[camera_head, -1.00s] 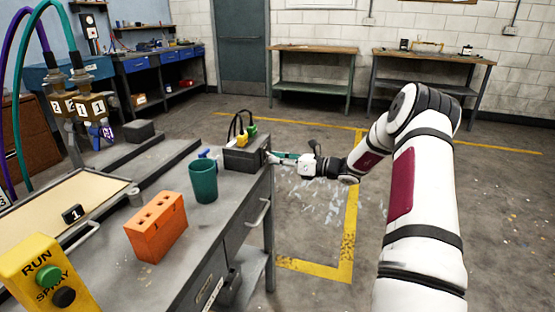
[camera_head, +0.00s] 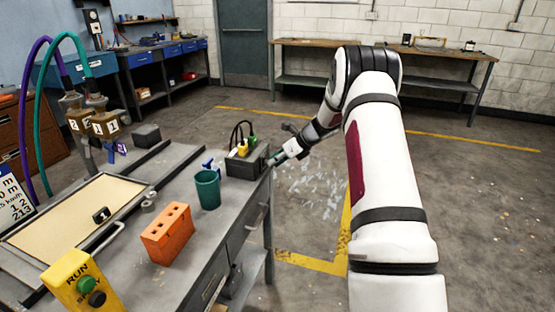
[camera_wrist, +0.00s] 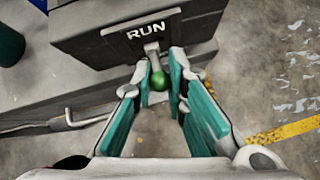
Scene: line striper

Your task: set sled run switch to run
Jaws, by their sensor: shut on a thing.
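The run switch is a short metal lever with a green ball tip (camera_wrist: 159,80), on the face of a dark box (camera_wrist: 115,40) marked RUN in the wrist view. In the head view the box (camera_head: 243,164) sits at the far right corner of the grey bench. My gripper (camera_wrist: 160,82) has its teal fingers on both sides of the lever, shut on it close to the ball. In the head view my gripper (camera_head: 277,157) is at the box's right side, and the lever is too small to make out there.
The grey bench holds a teal cup (camera_head: 207,190), an orange block with holes (camera_head: 168,236) and a yellow RUN/SPRAY button box (camera_head: 70,277). A drawer handle (camera_wrist: 75,120) projects below the switch box. Open floor lies right of the bench.

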